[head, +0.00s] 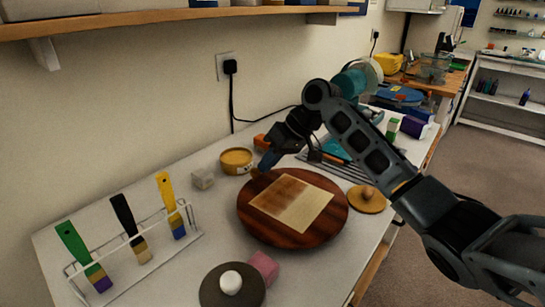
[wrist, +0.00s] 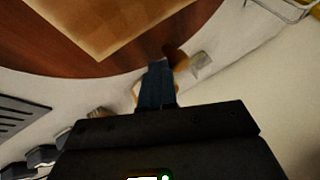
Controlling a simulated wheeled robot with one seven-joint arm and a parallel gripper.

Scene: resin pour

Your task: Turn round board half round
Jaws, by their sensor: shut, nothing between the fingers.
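The round board (head: 330,217), dark reddish wood, lies on the white table right of centre. A square panel (head: 304,209) lies on it, darker brown on its left part and pale on the right. The board's rim also shows in the wrist view (wrist: 50,58). My gripper (head: 265,164) is shut and empty at the board's far left edge. Its blue fingers also show in the wrist view (wrist: 158,68), close to a small dark reddish-brown peg (wrist: 173,53) at the rim. I cannot tell whether they touch it.
A yellow tub (head: 237,161) and a clear block (head: 203,178) stand left of my gripper. A wooden knobbed lid (head: 367,200) is right of the board. A pink block (head: 264,267) and a dark disc (head: 215,292) are in front. A brush rack (head: 135,262) stands left.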

